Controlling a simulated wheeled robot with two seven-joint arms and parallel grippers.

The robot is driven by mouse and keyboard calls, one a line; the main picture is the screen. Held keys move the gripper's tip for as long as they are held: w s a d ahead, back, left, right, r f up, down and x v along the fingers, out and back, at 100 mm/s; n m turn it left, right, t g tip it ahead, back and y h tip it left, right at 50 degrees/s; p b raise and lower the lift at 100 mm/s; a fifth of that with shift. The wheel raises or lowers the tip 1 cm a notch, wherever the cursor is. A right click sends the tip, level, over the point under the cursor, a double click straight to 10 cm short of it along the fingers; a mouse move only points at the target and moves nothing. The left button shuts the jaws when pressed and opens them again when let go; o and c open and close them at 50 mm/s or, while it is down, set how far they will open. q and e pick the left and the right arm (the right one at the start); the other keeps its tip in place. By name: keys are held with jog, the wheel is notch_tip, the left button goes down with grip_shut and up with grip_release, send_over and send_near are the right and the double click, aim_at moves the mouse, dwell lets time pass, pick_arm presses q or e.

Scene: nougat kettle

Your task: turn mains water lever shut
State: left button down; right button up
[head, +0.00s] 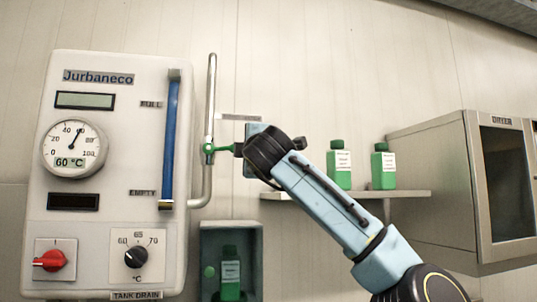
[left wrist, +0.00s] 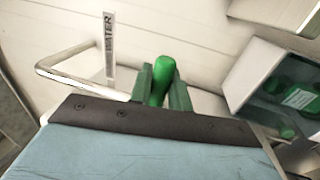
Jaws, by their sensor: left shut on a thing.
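The green mains water lever (head: 222,148) sits on the vertical metal pipe (head: 210,95) right of the control panel. Its handle points right, about level, across the pipe's line. My left gripper (head: 238,149) is shut on the handle's outer end, its arm reaching up from the lower right. In the left wrist view, the rounded green handle (left wrist: 160,80) lies between the two fingers of the gripper (left wrist: 163,92). The fingers hide part of the handle. My right gripper is not in view.
The white panel (head: 110,215) with a gauge (head: 74,148), knobs and a blue level tube (head: 171,140) stands left. A shelf (head: 410,194) with green bottles (head: 339,166) and a metal dryer (head: 430,190) are right. A niche (head: 213,240) holding a bottle is below.

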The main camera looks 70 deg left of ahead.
pick_arm(q)
jog(key=shift+r, duration=0.1)
jog(key=c, duration=1.4)
grip_release()
jog(key=shift+s, duration=0.15)
jog(key=shift+o, duration=0.2)
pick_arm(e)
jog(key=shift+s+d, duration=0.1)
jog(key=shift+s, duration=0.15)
